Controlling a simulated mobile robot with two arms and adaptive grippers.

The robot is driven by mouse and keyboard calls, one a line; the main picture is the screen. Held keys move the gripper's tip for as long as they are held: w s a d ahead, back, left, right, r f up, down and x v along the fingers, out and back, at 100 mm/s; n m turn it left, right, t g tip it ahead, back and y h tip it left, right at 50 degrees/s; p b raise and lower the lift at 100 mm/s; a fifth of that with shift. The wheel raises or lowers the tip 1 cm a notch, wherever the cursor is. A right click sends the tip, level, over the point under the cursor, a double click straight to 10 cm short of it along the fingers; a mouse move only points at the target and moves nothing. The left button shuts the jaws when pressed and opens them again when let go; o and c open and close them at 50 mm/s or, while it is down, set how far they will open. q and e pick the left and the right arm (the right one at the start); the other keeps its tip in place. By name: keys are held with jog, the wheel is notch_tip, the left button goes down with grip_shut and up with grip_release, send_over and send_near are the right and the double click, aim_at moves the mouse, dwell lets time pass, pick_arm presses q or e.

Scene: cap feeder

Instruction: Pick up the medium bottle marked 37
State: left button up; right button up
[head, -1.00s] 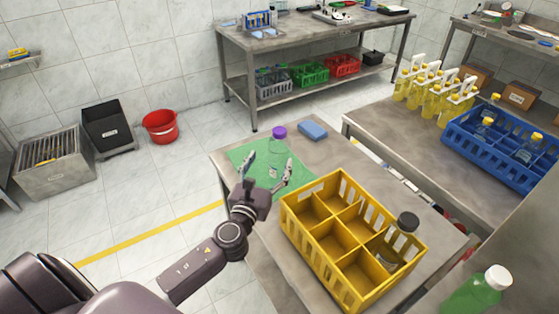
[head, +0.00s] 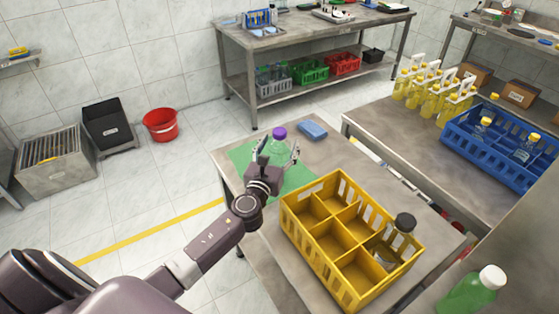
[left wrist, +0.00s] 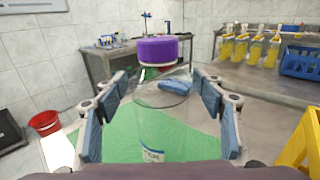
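A clear bottle with a purple cap (head: 279,134) stands upright on a green mat (head: 240,158) on the near table. In the left wrist view the bottle (left wrist: 162,110) stands between the two finger pads, with a small label low on it; its number is too small to read. My left gripper (head: 277,150) is open around the bottle, with a gap visible on each side in the left wrist view (left wrist: 160,115). My right gripper is not in view.
A yellow divided crate (head: 310,190) stands right of the mat, with a dark-capped bottle (head: 405,223) in one compartment. A blue sponge-like block (head: 312,130) lies behind the bottle. A green bottle (head: 478,293) with a white cap is at the lower right.

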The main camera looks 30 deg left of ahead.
pick_arm(q)
jog(key=c, duration=0.8)
